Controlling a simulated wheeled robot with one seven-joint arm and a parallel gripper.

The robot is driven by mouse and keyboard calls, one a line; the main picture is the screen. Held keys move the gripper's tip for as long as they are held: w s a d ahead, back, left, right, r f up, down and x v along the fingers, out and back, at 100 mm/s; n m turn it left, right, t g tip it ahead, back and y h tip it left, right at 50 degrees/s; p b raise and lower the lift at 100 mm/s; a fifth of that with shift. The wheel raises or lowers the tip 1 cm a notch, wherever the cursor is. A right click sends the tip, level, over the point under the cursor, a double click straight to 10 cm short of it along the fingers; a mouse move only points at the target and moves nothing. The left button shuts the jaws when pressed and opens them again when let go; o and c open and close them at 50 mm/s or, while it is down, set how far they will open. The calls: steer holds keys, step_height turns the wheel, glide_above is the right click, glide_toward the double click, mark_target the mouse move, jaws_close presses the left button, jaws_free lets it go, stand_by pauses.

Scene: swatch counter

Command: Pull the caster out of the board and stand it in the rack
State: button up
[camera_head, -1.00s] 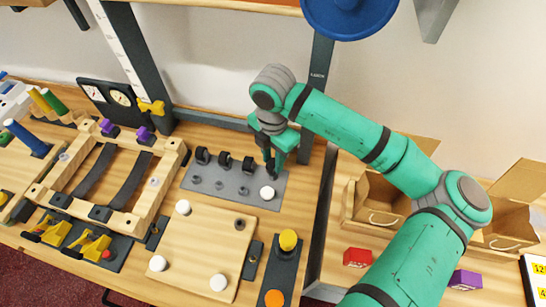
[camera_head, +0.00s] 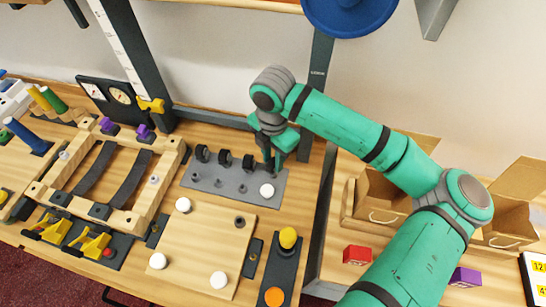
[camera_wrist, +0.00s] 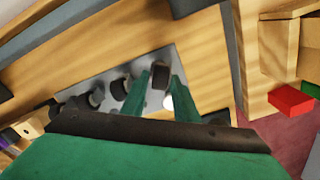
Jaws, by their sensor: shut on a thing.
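The wooden board (camera_head: 205,237) has white round pieces at three corners and a dark socket (camera_head: 240,222) at its back right. The grey rack (camera_head: 231,179) behind it holds three dark-wheeled casters (camera_head: 224,160) in a row. My gripper (camera_head: 271,168) is over the right end of the rack, its fingers pointing down. In the wrist view, its two green fingers (camera_wrist: 161,88) are shut on a dark caster (camera_wrist: 160,74). The caster's lower end is hidden, so I cannot tell whether it is seated. A white round piece (camera_head: 267,191) sits on the rack in front of the gripper.
A dark upright post (camera_head: 318,95) stands close to the right of my gripper. A wooden frame (camera_head: 165,178) with dark straps lies left of the rack. A dark panel with a yellow knob (camera_head: 288,237) and an orange button (camera_head: 274,297) is right of the board.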

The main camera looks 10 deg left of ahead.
steer(key=shift+f, duration=0.35)
stand_by(0.6)
steer(key=o, duration=1.6)
steer(key=shift+c, duration=0.2)
steer(key=shift+r, duration=3.05)
